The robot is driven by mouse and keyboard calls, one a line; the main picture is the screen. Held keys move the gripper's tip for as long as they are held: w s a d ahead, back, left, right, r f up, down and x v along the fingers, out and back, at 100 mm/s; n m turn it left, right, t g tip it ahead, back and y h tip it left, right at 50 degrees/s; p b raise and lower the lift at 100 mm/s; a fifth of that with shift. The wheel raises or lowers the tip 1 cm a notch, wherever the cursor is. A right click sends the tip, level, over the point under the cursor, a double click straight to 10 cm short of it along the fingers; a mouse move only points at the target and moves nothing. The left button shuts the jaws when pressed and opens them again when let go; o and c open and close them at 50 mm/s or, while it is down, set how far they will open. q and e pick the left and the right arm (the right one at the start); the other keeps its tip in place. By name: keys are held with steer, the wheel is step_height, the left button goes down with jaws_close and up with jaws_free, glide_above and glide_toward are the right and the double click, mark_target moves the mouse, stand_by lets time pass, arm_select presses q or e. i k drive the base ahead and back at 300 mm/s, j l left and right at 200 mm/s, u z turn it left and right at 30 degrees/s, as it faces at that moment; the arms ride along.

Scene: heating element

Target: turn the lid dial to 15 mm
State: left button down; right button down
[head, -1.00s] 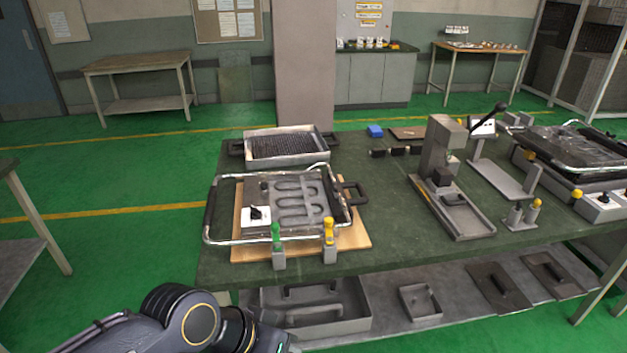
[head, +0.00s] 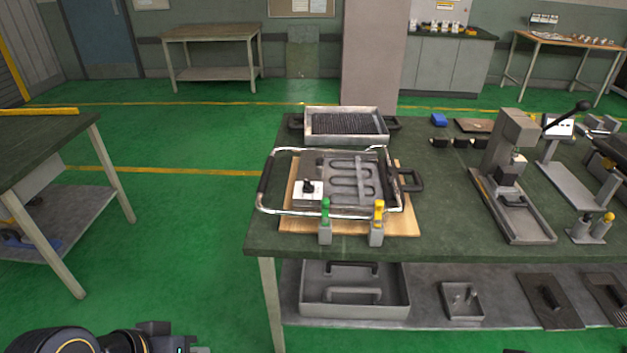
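The lid (head: 352,164) is a grey plate with a looped heating element and a chrome tube frame, on a wooden board (head: 405,226) at the bench's left end. The lid dial (head: 308,186) is a black knob on a white plate at the lid's left side; its scale is too small to read. Part of my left arm shows at the bottom left, in front of and below the bench, well apart from the dial. Its fingertips are not in the frame. My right gripper is not in view.
A ribbed grill base (head: 345,139) sits behind. A press (head: 512,165) stands right. Free bench top (head: 450,205) lies between.

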mark_target(308, 187)
steer(key=i+j+u, duration=0.1)
steer(key=i+u, duration=0.2)
steer(key=i, duration=0.15)
steer(key=i+u, duration=0.3)
steer(key=i, duration=0.2)
